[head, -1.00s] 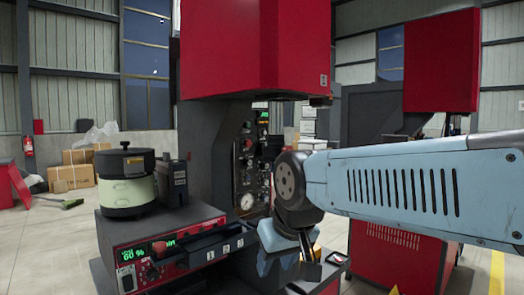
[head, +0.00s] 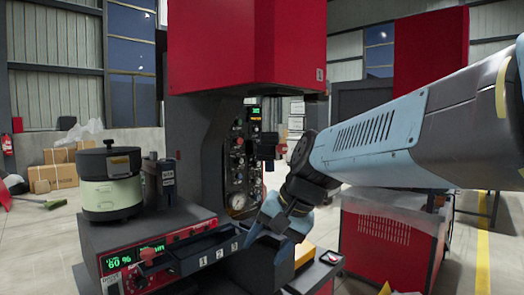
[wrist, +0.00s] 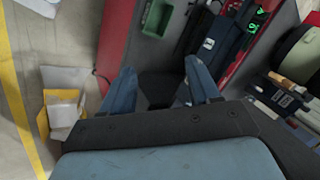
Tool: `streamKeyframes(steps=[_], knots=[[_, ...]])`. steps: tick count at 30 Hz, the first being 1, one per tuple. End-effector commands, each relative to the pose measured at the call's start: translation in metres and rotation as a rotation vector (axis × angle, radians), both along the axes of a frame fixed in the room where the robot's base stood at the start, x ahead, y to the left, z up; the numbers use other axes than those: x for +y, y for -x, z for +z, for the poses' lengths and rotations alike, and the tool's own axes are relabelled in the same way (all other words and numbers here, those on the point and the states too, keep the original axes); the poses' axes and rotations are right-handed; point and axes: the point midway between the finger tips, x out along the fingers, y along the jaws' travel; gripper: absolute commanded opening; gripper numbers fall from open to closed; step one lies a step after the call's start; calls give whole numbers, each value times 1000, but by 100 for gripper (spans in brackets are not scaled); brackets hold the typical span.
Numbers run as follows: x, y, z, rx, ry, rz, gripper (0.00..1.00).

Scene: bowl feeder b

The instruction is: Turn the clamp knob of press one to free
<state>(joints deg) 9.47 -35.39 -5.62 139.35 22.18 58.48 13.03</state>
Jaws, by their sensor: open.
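Press one (head: 247,50) is the large red-headed machine in the middle of the head view, with a dark column below. Its control panel (head: 238,175) carries several small knobs, lamps and a round gauge. I cannot tell which part is the clamp knob. My gripper (head: 270,240) is low in front of the press, apart from the panel, fingers pointing down and to the left. In the wrist view my gripper (wrist: 160,88) has its two blue fingers spread, with nothing held between them.
A red feeder unit (head: 125,262) stands at front left with a pale green bowl (head: 112,195) on top. A numbered black tray (head: 205,252) juts out close to my gripper. A second red machine (head: 430,60) stands at the right. Floor shows at left in the wrist view.

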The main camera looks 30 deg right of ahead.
Motion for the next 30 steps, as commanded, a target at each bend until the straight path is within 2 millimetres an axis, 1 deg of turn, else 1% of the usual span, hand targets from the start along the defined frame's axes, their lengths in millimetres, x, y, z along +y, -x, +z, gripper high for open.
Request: streamKeyframes(steps=[1,5,6,8,9,11,12,14,15,18,21,24,27,30], knots=[[-7,-10,5,32,-119,-114,61],[-24,-37,28,97,-458,-395,61],[-33,-46,36,111,-563,-479,61],[-48,-60,50,129,-721,-594,61],[-61,-69,60,136,-828,-668,61],[-84,-80,76,141,-988,-771,61],[-100,-87,86,142,-1092,-831,61],[-126,-95,101,136,-1242,-908,61],[-143,-98,110,130,-1333,-951,61],[-182,-102,130,108,-1526,-1024,61],[-212,-102,144,85,-1661,-1063,61],[-229,-101,151,70,-1737,-1080,61],[-234,-103,154,65,-1767,-1085,61],[-230,-111,155,66,-1770,-1083,61]])
